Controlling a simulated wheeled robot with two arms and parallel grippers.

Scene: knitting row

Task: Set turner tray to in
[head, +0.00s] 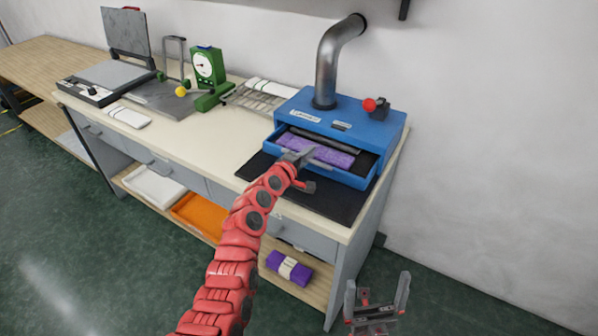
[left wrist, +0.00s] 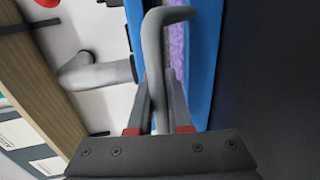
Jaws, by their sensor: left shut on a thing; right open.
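The turner is a blue box (head: 375,125) with a metal pipe rising from its top. Its blue tray (head: 357,181) is pulled out at the front and holds a folded purple knit piece (head: 318,150). My left gripper (head: 302,157) is at the tray's front. In the left wrist view, its fingers (left wrist: 162,88) are shut on a grey bent handle (left wrist: 158,45), with the tray's blue edge (left wrist: 203,60) beside it. My right gripper (head: 378,300) is open and empty, low at the bottom right, away from the bench.
A black mat (head: 330,202) lies under the turner's front. A red knob (head: 369,105) stands on the box top. A green dial gauge (head: 207,70) and a flat press (head: 115,75) stand further left. A purple roll (head: 288,267) lies on the lower shelf.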

